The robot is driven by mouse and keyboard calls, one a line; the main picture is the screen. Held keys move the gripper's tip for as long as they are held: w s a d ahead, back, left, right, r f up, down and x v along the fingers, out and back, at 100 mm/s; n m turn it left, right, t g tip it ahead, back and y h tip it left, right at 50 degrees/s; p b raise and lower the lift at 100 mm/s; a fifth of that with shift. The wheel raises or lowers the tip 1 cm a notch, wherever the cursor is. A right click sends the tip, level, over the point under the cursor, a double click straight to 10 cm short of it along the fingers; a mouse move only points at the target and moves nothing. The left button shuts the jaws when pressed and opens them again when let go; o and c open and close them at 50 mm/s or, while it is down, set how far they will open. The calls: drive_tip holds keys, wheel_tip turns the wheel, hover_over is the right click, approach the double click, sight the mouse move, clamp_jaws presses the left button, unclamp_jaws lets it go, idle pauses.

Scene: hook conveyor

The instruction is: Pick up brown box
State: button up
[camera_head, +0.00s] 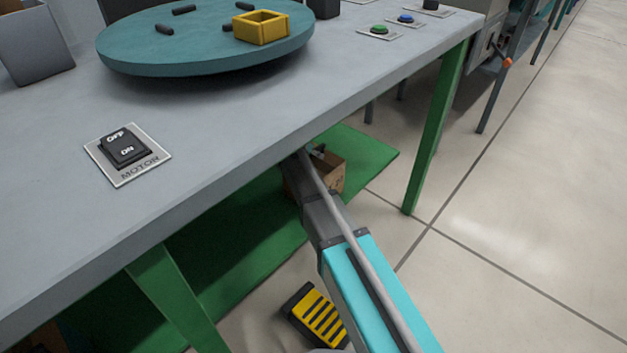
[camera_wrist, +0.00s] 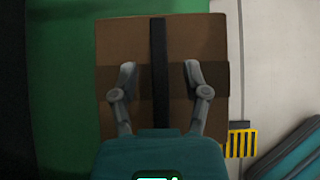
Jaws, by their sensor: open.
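The brown box (camera_head: 330,176) sits on the green lower shelf under the table, partly hidden by my arm and the table edge in the head view. In the wrist view the brown box (camera_wrist: 193,40) fills the upper middle, with a dark strip down its centre and a darker band across it. My gripper (camera_wrist: 160,75) is open, with its two fingers apart over the box and the dark strip between them. Whether the fingers touch the box cannot be told. In the head view the fingers are hidden.
The grey table (camera_head: 215,130) with green legs (camera_head: 436,130) overhangs the green shelf (camera_head: 367,151). On top are a teal turntable (camera_head: 180,60) with a yellow square part (camera_head: 262,27), a motor switch (camera_head: 127,150) and buttons (camera_head: 379,30). Pale floor (camera_head: 520,200) is clear at right.

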idle(0.5)
clamp_jaws()
